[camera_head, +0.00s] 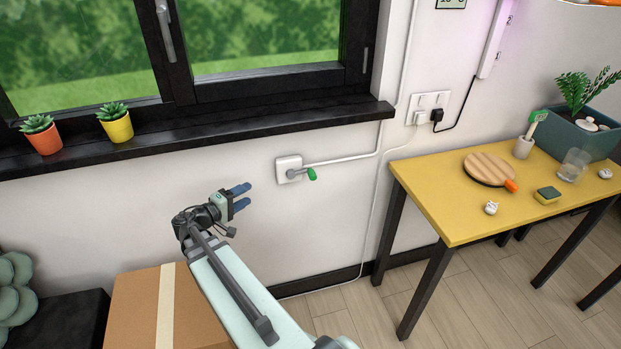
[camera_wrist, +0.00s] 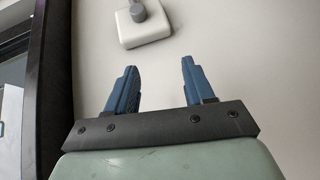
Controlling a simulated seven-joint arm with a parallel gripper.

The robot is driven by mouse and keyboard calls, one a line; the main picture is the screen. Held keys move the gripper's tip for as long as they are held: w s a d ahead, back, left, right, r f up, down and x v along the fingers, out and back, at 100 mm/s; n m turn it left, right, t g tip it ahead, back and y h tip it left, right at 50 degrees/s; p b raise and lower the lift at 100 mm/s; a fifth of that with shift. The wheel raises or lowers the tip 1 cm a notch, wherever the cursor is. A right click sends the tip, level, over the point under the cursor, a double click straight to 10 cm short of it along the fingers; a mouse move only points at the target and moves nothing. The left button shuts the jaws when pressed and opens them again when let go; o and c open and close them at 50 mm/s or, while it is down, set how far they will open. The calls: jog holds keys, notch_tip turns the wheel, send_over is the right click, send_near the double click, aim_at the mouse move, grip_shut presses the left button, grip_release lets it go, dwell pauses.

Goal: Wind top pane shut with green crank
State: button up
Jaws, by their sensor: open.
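The green crank (camera_head: 312,174) is a green knob on a short grey arm. It sticks out from a white wall box (camera_head: 288,168) below the window sill. In the wrist view the white box (camera_wrist: 146,28) shows at the top, with the grey crank arm (camera_wrist: 137,12) partly cut off; the green knob is out of that frame. My gripper (camera_head: 240,197) is open and empty, left of the crank and a little lower, apart from it. Its two blue fingers (camera_wrist: 155,82) point toward the box. The window (camera_head: 262,40) shows only its lower part; its top pane is out of view.
The black sill (camera_head: 260,121) juts out above the crank and bears two potted succulents (camera_head: 116,124). A yellow table (camera_head: 440,190) stands right. A cardboard box (camera_head: 135,305) lies below my arm. Wall around the crank is clear.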

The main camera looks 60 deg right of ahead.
aim_at(312, 178)
jog(key=s+d+g, duration=0.1)
jog(key=s+d, duration=0.4)
jog(key=d, duration=0.1)
jog(key=s+d+m+g, duration=0.1)
jog(key=s+d, duration=0.4)
jog(key=d, duration=0.1)
jog(key=s+d+g, duration=0.1)
jog(key=s+d, duration=0.3)
jog(key=d, duration=0.2)
jog(key=shift+s+r+m+h, duration=0.2)
jog(key=shift+s+m+h, duration=0.1)
jog(key=shift+s, duration=0.1)
grip_shut()
